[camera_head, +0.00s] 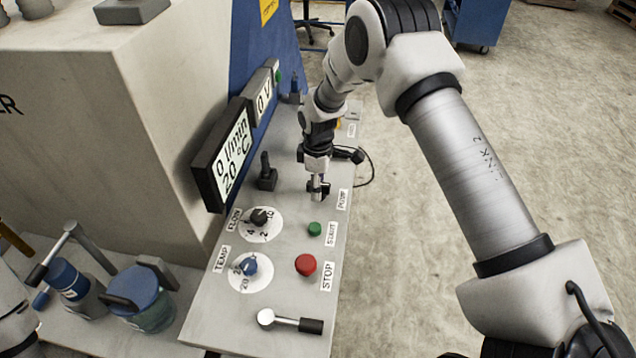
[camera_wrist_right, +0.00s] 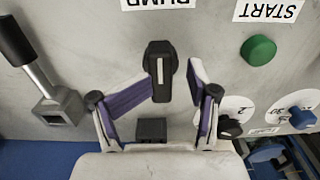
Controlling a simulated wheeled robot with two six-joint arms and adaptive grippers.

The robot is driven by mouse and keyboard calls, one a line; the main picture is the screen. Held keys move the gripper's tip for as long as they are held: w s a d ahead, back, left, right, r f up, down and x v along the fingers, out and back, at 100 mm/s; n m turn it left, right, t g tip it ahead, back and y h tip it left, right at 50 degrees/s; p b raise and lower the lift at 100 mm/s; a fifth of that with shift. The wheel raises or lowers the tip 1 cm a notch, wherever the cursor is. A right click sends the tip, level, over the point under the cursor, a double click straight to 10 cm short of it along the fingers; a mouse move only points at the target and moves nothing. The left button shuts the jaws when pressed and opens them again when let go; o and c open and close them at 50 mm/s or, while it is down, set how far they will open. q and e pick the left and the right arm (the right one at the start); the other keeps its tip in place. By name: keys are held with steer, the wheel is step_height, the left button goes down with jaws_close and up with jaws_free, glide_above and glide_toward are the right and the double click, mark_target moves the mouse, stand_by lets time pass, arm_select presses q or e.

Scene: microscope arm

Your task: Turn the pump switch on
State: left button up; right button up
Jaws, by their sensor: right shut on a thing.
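The pump switch (camera_wrist_right: 160,65) is a black knob with a white mark, on the grey panel beside the upside-down PUMP label (camera_wrist_right: 158,3) in the right wrist view. In the head view my right gripper (camera_head: 318,188) is down at the panel near the PUMP label (camera_head: 343,199) and largely hides the switch. My left gripper does not show.
A green START button (camera_head: 315,229), red STOP button (camera_head: 306,265), FLOW dial (camera_head: 259,217) and TEMP dial (camera_head: 249,265) share the panel (camera_head: 225,320). A lever (camera_head: 267,172) stands left of my right gripper. The displays (camera_head: 233,158) read 0 l/min, 20 °C and 0 V.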

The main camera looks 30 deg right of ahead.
steer(key=shift+s+f, duration=0.1)
steer(key=shift+s, duration=0.1)
steer(key=shift+w+r+p, duration=0.1)
steer(key=shift+r+p, duration=3)
steer(key=shift+r, duration=1.6)
step_height(320, 180, up, 12)
steer(key=shift+w, duration=0.1)
